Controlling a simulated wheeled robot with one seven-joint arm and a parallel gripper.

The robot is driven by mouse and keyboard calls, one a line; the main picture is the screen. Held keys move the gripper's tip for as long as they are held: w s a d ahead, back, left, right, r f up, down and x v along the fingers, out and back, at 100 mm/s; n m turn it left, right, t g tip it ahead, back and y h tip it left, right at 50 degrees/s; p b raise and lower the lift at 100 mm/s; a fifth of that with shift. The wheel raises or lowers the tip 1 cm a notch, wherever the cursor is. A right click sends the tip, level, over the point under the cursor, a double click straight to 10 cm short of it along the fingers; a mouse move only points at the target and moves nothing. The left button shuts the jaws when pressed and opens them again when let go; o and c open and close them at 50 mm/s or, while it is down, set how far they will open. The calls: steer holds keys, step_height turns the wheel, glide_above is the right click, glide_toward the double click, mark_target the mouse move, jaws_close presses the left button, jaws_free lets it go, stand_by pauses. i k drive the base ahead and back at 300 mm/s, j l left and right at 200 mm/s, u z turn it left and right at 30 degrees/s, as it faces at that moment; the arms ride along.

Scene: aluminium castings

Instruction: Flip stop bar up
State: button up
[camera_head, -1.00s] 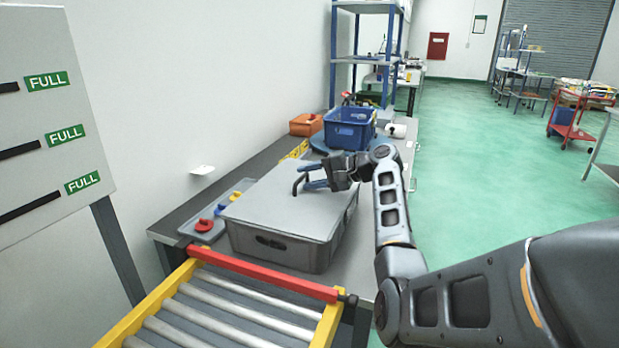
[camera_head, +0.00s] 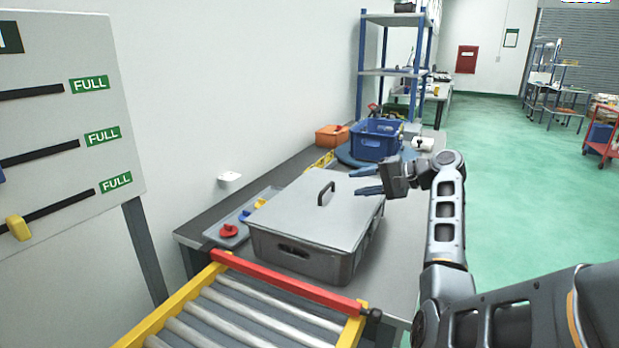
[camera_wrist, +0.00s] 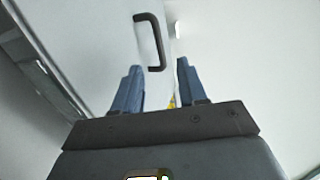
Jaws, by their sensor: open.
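The stop bar is the red bar (camera_head: 285,283) lying across the end of the roller conveyor, with a dark knob (camera_head: 373,314) at its right end. It sits low, in front of the grey lidded bin. My gripper (camera_head: 362,183) is open and empty over the far right part of the bin lid, well away from the bar. In the wrist view my two blue fingers (camera_wrist: 157,88) are apart, with the lid's dark handle (camera_wrist: 150,42) beyond them and nothing between them. The bar does not show in the wrist view.
The grey bin (camera_head: 305,265) with its lid closed stands on the bench just behind the bar. Yellow rails (camera_head: 172,309) flank the rollers. A tray with coloured knobs (camera_head: 232,230) lies left of the bin. A blue crate (camera_head: 374,140) and orange bin (camera_head: 331,136) stand farther back.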

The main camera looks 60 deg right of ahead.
mark_target(346, 304)
steer(key=k+l, duration=0.1)
steer(key=k, duration=0.9)
